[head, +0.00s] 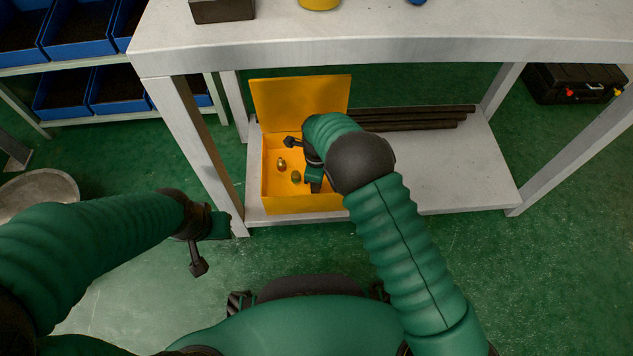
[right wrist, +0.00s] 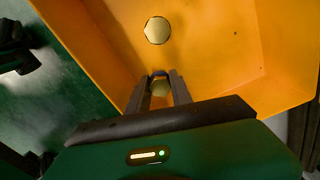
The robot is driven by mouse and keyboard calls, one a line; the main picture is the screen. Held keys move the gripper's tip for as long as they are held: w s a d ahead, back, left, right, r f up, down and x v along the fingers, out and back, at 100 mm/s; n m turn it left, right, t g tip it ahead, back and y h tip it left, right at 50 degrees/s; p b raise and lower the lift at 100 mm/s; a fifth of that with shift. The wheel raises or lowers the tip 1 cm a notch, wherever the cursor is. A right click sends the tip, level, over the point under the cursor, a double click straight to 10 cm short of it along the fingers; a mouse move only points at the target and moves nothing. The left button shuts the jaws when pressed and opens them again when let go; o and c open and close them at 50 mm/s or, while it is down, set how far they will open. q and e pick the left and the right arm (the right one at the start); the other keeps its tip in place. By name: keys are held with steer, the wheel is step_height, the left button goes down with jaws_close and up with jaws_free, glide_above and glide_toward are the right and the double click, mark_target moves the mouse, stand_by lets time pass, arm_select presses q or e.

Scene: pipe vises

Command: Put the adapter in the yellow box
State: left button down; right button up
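The yellow box (head: 303,204) stands on the low shelf with its lid (head: 301,103) raised. A brass fitting (head: 281,163) lies inside it, and a second, greenish-brass fitting (head: 295,177) lies closer to my right gripper. I cannot tell which is the adapter. My right gripper (head: 316,187) reaches down into the box.
The white table (head: 380,38) top overhangs the low shelf (head: 455,170). Dark pipes (head: 415,117) lie right of the box. Table legs (head: 190,140) flank the shelf. Blue bins (head: 62,90) are at the left; a black case (head: 575,82) is at the right.

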steer(key=o, duration=0.5)
steer(key=shift+c, duration=0.2)
steer(key=shift+r, duration=0.15)
step_height(320, 180, up, 8)
steer(key=p, duration=0.6)
steer(key=shift+d, duration=0.1)
steer(key=s+d+r+n+t, duration=0.2)
steer(key=s+d+r+n, duration=0.9)
steer(key=d+n, duration=0.15)
steer(key=s+d+r+n, duration=0.2)
steer(key=s+d+n, duration=0.1)
steer(key=s+n, duration=0.5)
steer(key=shift+s+r+n+t, duration=0.25)
steer(key=shift+s+n+t, duration=0.1)
steer(key=shift+s, duration=0.5)
